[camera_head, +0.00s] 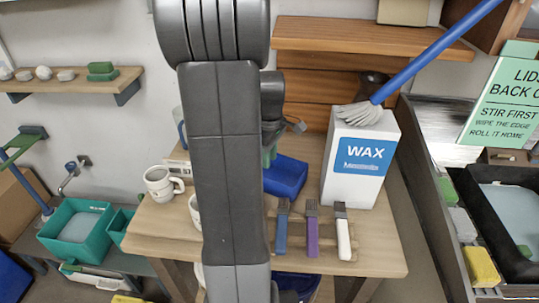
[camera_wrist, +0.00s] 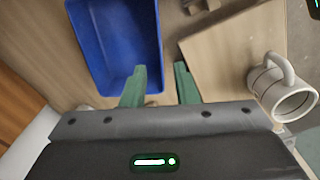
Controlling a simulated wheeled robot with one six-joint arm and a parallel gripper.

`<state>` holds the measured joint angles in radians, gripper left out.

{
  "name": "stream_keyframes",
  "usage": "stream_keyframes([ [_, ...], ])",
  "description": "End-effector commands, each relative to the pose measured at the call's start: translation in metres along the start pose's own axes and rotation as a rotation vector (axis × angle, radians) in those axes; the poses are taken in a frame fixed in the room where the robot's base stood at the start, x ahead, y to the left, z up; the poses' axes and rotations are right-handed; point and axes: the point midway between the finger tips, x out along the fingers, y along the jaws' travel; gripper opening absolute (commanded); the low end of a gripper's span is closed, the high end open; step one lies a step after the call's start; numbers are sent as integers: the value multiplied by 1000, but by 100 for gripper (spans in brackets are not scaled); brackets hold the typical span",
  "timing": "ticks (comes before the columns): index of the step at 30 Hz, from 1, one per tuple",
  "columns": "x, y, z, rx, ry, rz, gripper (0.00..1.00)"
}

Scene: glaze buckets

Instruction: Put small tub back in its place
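A blue tub (camera_head: 288,180) rests on the wooden table, partly hidden behind my arm in the head view. I take it as the small tub. In the wrist view the tub (camera_wrist: 112,40) looks empty, and its right wall runs toward the gap between my fingers. My gripper (camera_wrist: 160,82) is open, with two green fingers apart and nothing held between them. One finger overlaps the tub's inside in the picture; I cannot tell whether it touches. In the head view my gripper (camera_head: 269,157) is mostly hidden by my arm.
A white mug (camera_head: 159,186) stands left on the table; a second is partly hidden. Three brushes (camera_head: 312,232) lie in front. A teal tub (camera_head: 76,232) sits lower left.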

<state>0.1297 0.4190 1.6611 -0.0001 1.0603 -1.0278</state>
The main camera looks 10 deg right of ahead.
Motion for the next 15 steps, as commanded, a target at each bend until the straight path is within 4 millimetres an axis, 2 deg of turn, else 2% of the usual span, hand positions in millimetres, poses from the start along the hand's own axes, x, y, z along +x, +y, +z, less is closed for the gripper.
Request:
stream_keyframes([
  [4,-4,0,3,44,1,11,29],
  [7,-3,3,9,158,6,41,29],
  [15,-3,10,37,695,66,169,29],
])
